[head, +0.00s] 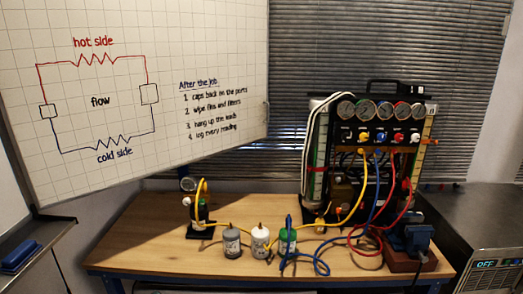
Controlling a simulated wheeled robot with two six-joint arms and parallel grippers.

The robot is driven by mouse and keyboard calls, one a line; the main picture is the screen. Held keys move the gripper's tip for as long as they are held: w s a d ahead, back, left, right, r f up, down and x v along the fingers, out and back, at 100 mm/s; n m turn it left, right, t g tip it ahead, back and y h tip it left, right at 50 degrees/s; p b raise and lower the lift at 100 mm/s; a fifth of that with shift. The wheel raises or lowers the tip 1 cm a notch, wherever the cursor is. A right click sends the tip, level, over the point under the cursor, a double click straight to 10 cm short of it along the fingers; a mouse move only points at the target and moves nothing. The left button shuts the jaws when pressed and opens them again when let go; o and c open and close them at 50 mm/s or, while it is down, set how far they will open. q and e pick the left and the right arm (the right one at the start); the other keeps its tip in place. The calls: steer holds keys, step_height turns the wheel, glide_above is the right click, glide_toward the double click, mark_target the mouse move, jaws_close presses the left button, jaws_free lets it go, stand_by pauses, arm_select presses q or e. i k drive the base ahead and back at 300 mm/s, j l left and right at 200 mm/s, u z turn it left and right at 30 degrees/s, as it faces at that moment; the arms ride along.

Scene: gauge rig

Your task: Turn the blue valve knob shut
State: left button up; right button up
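The gauge rig (368,150) stands at the right part of the wooden table. It has a row of several round gauges along its top. A row of small coloured knobs runs below the gauges. The blue valve knob (381,138) sits in this row, between a yellow knob (363,137) and a red knob (398,138). It is too small to tell how far it is turned. Neither of my grippers is in view, and nothing touches the knob.
Yellow, blue and red hoses (380,190) hang from the rig and lie across the table (150,235). Several small canisters (232,243) stand at the front middle. A small gauge stand (190,185) is at left. A dark blue device (412,235) sits at the right edge.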

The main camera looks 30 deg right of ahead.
mark_target(381, 136)
steer(key=z, duration=1.85)
